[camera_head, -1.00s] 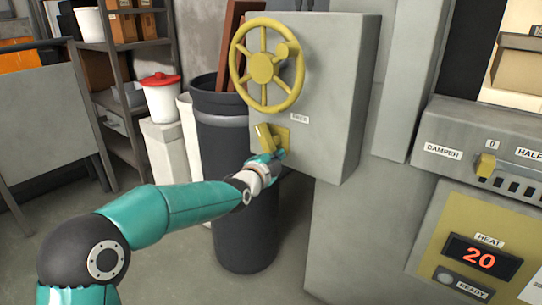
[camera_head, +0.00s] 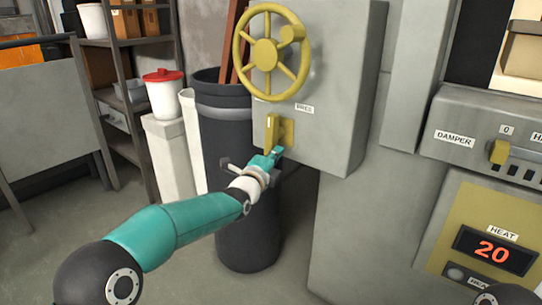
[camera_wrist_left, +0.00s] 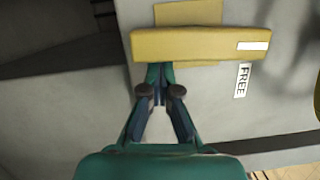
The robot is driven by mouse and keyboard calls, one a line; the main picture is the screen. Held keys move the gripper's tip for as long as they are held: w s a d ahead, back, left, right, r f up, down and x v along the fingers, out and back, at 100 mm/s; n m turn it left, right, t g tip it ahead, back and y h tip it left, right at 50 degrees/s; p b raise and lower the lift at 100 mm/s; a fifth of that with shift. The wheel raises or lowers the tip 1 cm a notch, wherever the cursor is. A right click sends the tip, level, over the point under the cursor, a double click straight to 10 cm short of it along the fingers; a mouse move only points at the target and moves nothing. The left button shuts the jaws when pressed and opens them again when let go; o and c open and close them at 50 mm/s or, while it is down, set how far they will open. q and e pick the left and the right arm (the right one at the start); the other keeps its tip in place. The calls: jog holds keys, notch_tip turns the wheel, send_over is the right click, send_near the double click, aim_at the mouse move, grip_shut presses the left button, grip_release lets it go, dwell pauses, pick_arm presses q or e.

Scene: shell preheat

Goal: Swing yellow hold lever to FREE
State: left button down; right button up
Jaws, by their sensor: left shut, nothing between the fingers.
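The yellow hold lever (camera_head: 272,132) stands about upright on a yellow plate (camera_head: 289,133) on the grey cabinet's front. A FREE label (camera_head: 304,108) is up and right of it. In the left wrist view the lever (camera_wrist_left: 190,44) lies across the top, its white mark at the right end, near the FREE label (camera_wrist_left: 241,80). My left gripper (camera_head: 279,151) is at the lever's lower right side in the head view. In the left wrist view its shut, empty fingertips (camera_wrist_left: 158,70) meet right at the lever's edge; I cannot tell whether they touch. My right gripper is not in view.
A yellow handwheel (camera_head: 270,52) is above the lever. A dark bin (camera_head: 240,230) stands beside the cabinet, behind my left arm.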

pick_arm(q)
jog(key=shift+w+a+f+m+t+h+b, duration=0.2)
jog(key=shift+a+m+b, duration=0.25)
jog(key=shift+m+b, duration=0.5)
jog(key=shift+w+a+f+m+t+h+b, duration=0.15)
jog(key=shift+a+m+b, duration=0.25)
jog(key=shift+m+b, duration=0.5)
jog(key=s+f+b, duration=0.3)
jog(key=s+b, duration=0.2)
jog(key=s, duration=0.6)
jog(key=shift+a, duration=0.25)
